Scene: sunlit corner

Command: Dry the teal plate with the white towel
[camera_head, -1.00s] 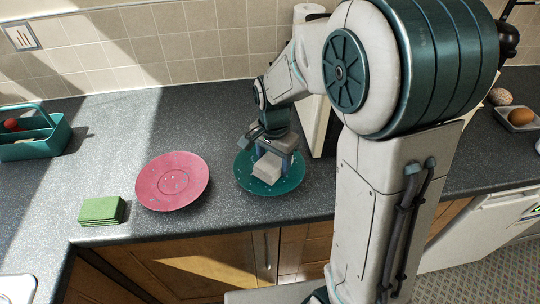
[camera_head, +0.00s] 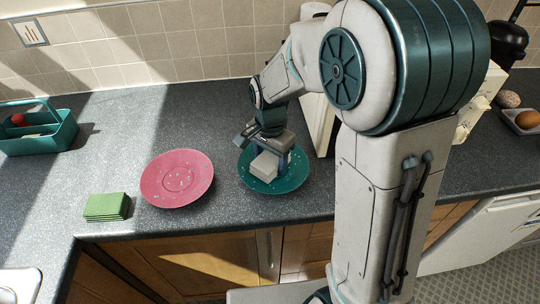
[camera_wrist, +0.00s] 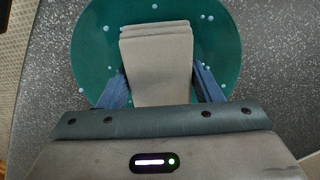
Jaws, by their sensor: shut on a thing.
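The teal plate (camera_head: 295,181) lies on the counter in the head view, with small pale droplets on it. In the wrist view the plate (camera_wrist: 98,48) shows several droplets around the towel and near the rim. The folded white towel (camera_head: 265,165) looks greyish and is between my gripper's fingers (camera_head: 270,157). In the wrist view the towel (camera_wrist: 158,65) sits between the two blue fingers of my gripper (camera_wrist: 160,88), which is shut on it. The towel is over the plate; whether its underside touches the plate is hidden.
A pink plate (camera_head: 178,180) with droplets lies left of the teal one. A folded green cloth (camera_head: 107,206) is near the counter's front edge. A teal caddy (camera_head: 40,136) stands at the far left. A tray with an egg (camera_head: 527,120) is at the right.

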